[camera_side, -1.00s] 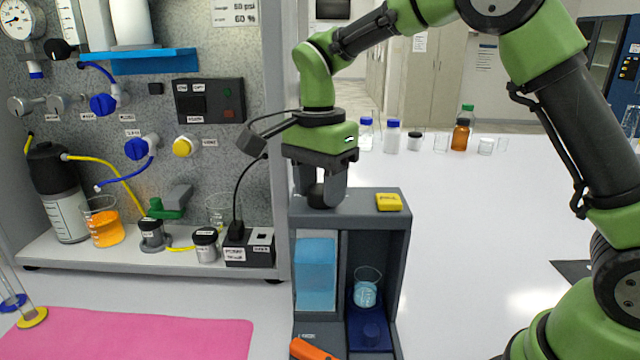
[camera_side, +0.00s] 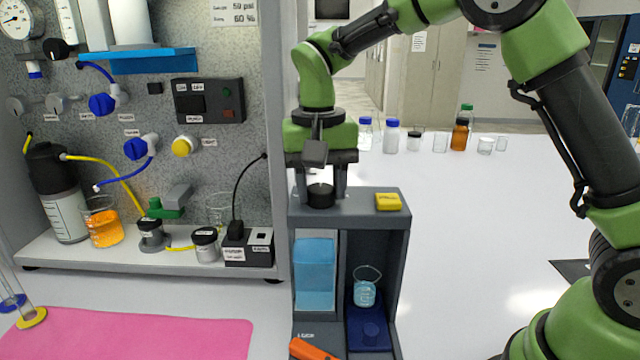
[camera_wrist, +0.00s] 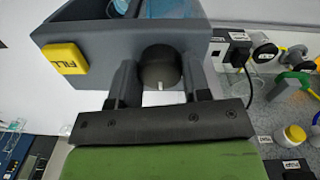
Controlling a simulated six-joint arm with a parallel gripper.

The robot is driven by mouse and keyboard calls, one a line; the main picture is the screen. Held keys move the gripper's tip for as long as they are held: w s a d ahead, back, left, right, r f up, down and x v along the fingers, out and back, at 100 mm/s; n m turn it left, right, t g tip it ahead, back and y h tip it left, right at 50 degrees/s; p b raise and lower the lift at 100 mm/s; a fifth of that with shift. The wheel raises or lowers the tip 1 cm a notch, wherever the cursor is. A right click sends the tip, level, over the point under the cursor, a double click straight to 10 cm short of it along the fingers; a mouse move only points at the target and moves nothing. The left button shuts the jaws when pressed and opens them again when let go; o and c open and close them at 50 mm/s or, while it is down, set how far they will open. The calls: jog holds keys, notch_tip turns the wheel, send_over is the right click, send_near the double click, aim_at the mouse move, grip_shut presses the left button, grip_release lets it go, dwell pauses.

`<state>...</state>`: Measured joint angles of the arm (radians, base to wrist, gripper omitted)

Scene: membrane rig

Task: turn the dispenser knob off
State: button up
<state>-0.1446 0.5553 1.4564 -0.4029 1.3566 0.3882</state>
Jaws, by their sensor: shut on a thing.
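The dark round dispenser knob (camera_side: 320,196) sits on top of the grey dispenser (camera_side: 365,207). My gripper (camera_side: 320,188) points down and is shut on the knob, one finger on each side of it. In the wrist view the knob (camera_wrist: 160,65) is black, with a short white mark on its edge nearest the gripper body. A yellow FILL button (camera_side: 388,201) is on the dispenser top, right of the knob. A beaker of light blue liquid (camera_side: 366,290) stands in the dispenser's right bay, beside a blue tank (camera_side: 315,270).
The panel with valves, tubes and a shelf (camera_side: 150,255) stands close on the left. A pink mat (camera_side: 130,335) and an orange object (camera_side: 312,349) lie in front. Several bottles and beakers (camera_side: 430,140) stand at the back right.

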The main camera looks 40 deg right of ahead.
aim_at(321, 189)
jog(key=n, duration=0.5)
jog(key=shift+d, duration=0.1)
jog(key=shift+n, duration=2.4)
jog(key=o, duration=0.9)
notch_tip(321, 189, up, 10)
jog(key=shift+s, duration=0.1)
jog(key=s+d+r+m+t+y, duration=0.1)
jog(key=s+d+r+m+t, duration=0.15)
jog(key=s, duration=0.65)
jog(key=s+f+m+t, duration=0.1)
jog(key=s, duration=0.2)
jog(key=s+f+m+t, duration=0.1)
jog(key=s+m+t, duration=0.1)
jog(key=s, duration=0.2)
jog(key=s+f+m+t+y, duration=0.1)
jog(key=s+f+t, duration=0.1)
jog(key=s, duration=0.2)
jog(key=shift+a, duration=0.35)
